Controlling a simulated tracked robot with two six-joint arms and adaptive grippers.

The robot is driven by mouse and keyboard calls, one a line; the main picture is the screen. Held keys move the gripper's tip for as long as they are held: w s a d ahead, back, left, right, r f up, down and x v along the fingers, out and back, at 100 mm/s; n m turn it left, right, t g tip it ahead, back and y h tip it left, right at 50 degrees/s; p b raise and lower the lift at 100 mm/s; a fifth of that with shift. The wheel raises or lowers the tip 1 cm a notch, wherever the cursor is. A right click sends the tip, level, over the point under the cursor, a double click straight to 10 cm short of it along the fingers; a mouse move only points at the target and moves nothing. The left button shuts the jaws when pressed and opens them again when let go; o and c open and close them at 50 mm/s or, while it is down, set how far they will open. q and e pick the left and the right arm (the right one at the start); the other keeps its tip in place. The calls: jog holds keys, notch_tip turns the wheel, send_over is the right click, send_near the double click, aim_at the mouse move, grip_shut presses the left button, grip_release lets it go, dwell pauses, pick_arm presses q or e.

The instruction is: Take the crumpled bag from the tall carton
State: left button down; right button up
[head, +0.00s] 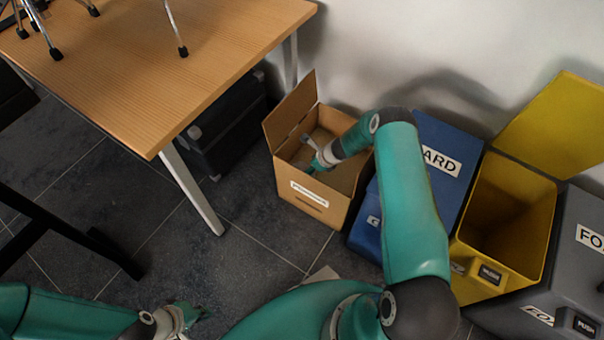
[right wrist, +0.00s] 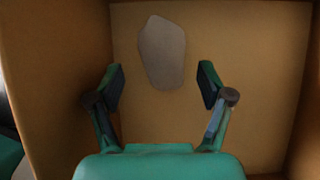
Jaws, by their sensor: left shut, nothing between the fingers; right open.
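The tall carton (head: 290,176) stands open on the floor with a white label on its front, its flap raised at the left. My right gripper (head: 312,158) reaches down into it. In the right wrist view my right gripper (right wrist: 161,74) is open, with nothing between its fingers. A pale grey, rounded flat shape, seemingly the crumpled bag (right wrist: 162,48), lies against the brown carton surface beyond the fingertips, roughly between them and apart from them. I cannot make out the bag in the head view. My left gripper (head: 188,318) is shut and empty at the bottom left, away from the carton.
A blue bin (head: 447,131), an open yellow bin (head: 535,205) and a grey bin (head: 575,265) stand right of the carton. A wooden table (head: 165,75) is at upper left, with a black case (head: 225,125) beneath. Carton walls enclose my right gripper.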

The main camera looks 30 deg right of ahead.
aim_at(305, 169)
jog(key=b+x, duration=0.2)
jog(key=x, duration=0.2)
jog(key=shift+w+f, duration=0.1)
jog(key=shift+f, duration=0.2)
jog(key=shift+a, duration=0.1)
jog(key=c, duration=0.8)
